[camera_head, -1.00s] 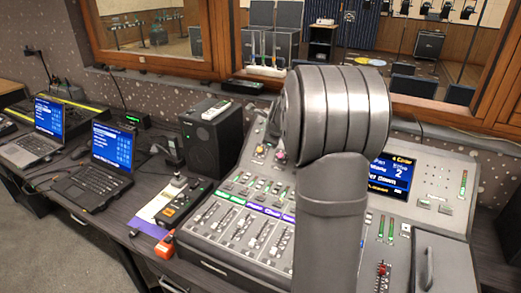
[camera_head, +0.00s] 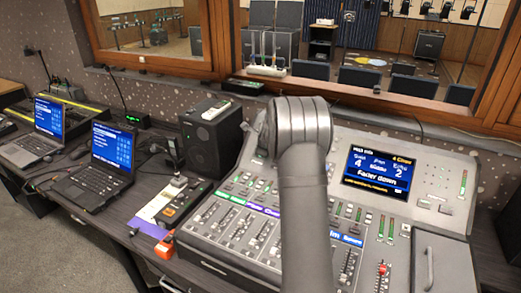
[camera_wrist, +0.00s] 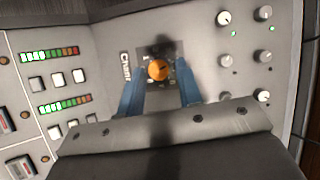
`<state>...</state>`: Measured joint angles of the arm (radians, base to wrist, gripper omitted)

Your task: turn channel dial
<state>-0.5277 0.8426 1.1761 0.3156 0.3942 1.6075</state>
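The channel dial (camera_wrist: 158,70) is a round orange knob on a dark square plate, with a partly readable label beside it. My gripper (camera_wrist: 161,76) has two blue fingers in the wrist view, one on each side of the dial, with gaps between them and the knob. It is open and holds nothing. The wrist view does not show clearly how far above the panel the fingertips are. In the head view, my arm hides the dial and the gripper.
The grey mixing console (camera_head: 400,215) has a lit screen (camera_head: 376,172) and rows of faders (camera_head: 235,232). White knobs (camera_wrist: 224,18) stand right of the dial, and square buttons (camera_wrist: 57,80) to its left. A black speaker (camera_head: 212,140) and two laptops stand left of the console.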

